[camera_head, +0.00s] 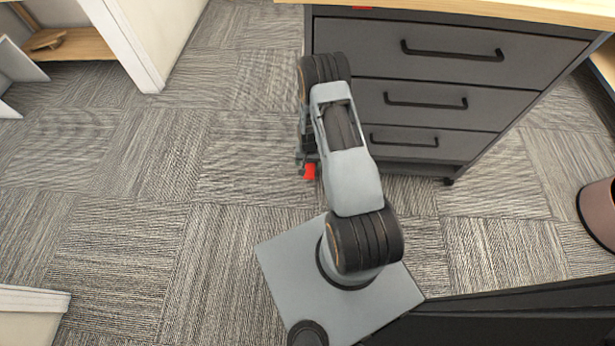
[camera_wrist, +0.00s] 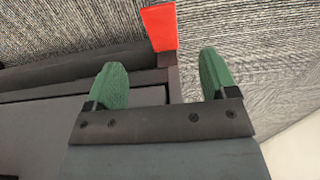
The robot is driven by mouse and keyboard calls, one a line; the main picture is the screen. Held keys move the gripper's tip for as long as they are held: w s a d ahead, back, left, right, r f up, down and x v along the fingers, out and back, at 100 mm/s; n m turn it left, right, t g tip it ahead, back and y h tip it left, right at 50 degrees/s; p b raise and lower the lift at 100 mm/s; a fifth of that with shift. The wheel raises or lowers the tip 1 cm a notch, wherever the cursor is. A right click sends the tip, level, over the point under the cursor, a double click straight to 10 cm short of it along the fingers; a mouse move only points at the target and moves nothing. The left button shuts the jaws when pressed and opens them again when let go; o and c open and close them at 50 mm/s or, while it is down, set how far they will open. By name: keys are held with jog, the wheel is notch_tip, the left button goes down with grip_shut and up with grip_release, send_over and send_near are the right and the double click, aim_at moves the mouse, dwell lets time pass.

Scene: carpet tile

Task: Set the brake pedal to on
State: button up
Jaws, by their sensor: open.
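The brake pedal is a small red tab (camera_wrist: 160,28) at the end of a dark bar in the wrist view. The same red tab shows low beside my arm in the head view (camera_head: 310,171). My gripper (camera_wrist: 161,72) is open, with its two green fingers on either side of the dark bar, and the red tab lies just beyond the fingertips, roughly between them. I cannot tell whether the fingers touch the bar. In the head view my gripper is mostly hidden behind my arm. The pedal's tilt cannot be told clearly.
A dark grey drawer cabinet (camera_head: 430,72) with several black handles stands right of my arm, under a wooden top (camera_head: 540,10). A small red patch (camera_head: 362,7) shows at its top edge. A brownish bin (camera_head: 600,212) stands far right. Carpet (camera_head: 140,190) on the left is clear.

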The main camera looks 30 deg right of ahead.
aim_at(309, 175)
notch_tip(309, 175, down, 12)
jog(key=b, duration=0.4)
jog(key=shift+f, duration=0.1)
